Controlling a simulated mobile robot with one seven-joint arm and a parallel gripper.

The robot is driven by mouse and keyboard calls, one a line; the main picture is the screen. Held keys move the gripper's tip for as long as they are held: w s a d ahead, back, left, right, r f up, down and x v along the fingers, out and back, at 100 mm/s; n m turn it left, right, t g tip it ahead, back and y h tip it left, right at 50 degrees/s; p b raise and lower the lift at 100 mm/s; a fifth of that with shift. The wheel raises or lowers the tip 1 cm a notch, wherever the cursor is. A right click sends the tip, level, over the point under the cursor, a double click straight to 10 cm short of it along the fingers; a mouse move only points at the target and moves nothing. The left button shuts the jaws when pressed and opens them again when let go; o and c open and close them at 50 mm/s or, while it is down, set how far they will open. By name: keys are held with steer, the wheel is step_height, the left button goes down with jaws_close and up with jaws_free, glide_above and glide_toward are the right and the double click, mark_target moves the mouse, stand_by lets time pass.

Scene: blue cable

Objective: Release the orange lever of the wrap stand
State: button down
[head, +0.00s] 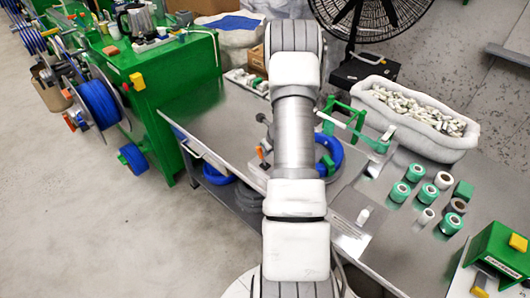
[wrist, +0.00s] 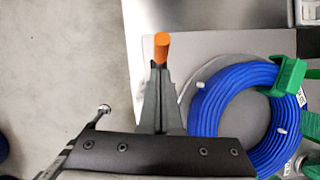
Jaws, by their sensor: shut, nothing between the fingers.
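The orange lever (wrist: 161,46) shows in the wrist view as a short upright orange grip just beyond my fingertips. My gripper (wrist: 157,72) is shut, its grey fingers together and empty. Its tips overlap the lower end of the lever in this view; I cannot tell if they touch it. A blue cable coil (wrist: 206,104) lies to the right of the fingers, with green stand parts (wrist: 290,76) over its right side. In the head view, the orange lever (head: 261,153) shows left of my arm and the coil (head: 334,150) right of it. My arm hides the gripper there.
A metal rod with a rounded end (wrist: 104,110) is left of my fingers. On the metal table (head: 213,118) are a white bin of small parts (head: 412,143) and several green and white rolls (head: 400,192). Grey floor (head: 80,220) is clear at left.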

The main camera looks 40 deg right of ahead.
steer(key=p+v, duration=0.1)
steer(key=v, duration=1)
steer(key=shift+s+p, duration=0.3)
